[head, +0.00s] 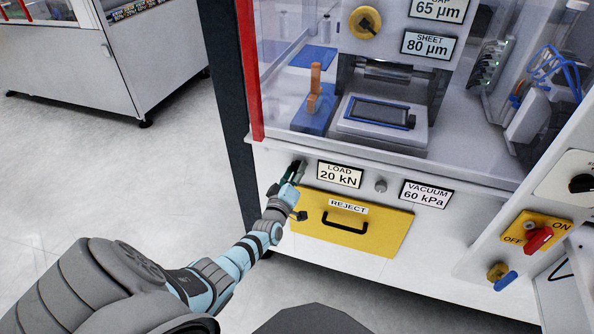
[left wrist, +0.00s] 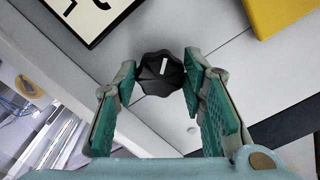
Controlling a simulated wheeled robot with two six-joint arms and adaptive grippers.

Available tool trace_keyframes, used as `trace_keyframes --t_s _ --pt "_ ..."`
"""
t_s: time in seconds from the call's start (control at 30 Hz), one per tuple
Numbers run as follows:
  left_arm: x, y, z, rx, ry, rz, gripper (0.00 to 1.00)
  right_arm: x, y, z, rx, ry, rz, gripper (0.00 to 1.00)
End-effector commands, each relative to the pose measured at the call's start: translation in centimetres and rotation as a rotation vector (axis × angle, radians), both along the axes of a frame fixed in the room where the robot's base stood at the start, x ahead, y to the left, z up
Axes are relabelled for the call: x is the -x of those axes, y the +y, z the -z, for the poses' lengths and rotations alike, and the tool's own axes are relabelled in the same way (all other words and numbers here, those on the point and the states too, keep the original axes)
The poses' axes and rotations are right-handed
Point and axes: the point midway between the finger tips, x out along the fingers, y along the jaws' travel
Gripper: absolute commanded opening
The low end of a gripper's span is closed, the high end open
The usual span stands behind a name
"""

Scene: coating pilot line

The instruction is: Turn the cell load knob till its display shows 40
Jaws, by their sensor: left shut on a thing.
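The load display (head: 340,175) on the machine's white front panel reads 20 kN. The black lobed load knob (left wrist: 158,76) with a white pointer mark shows in the left wrist view. My left gripper (head: 297,172) is at the panel just left of the load display and is shut on the knob. In the left wrist view its two green-padded fingers (left wrist: 160,82) stand on either side of the knob. In the head view the gripper mostly hides the knob. My right gripper is not in view.
Right of the load display are a small grey knob (head: 380,186) and the vacuum display (head: 427,194), reading 60 kPa. A yellow reject drawer (head: 375,236) with a black handle lies below. A red upright edge (head: 248,70) stands above left. The floor at left is clear.

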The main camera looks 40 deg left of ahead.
Motion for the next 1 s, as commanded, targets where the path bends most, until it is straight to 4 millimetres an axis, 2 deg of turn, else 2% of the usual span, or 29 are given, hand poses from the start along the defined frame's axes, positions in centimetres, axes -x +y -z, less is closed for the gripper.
trace_keyframes --t_s 0.6,1.0 --pt "0.1 0.1 0.1 -0.501 0.176 0.000 0.10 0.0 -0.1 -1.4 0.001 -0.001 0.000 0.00" --pt "0.1 0.2 0.1 -0.644 0.225 0.000 0.10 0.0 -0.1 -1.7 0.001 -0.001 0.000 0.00"
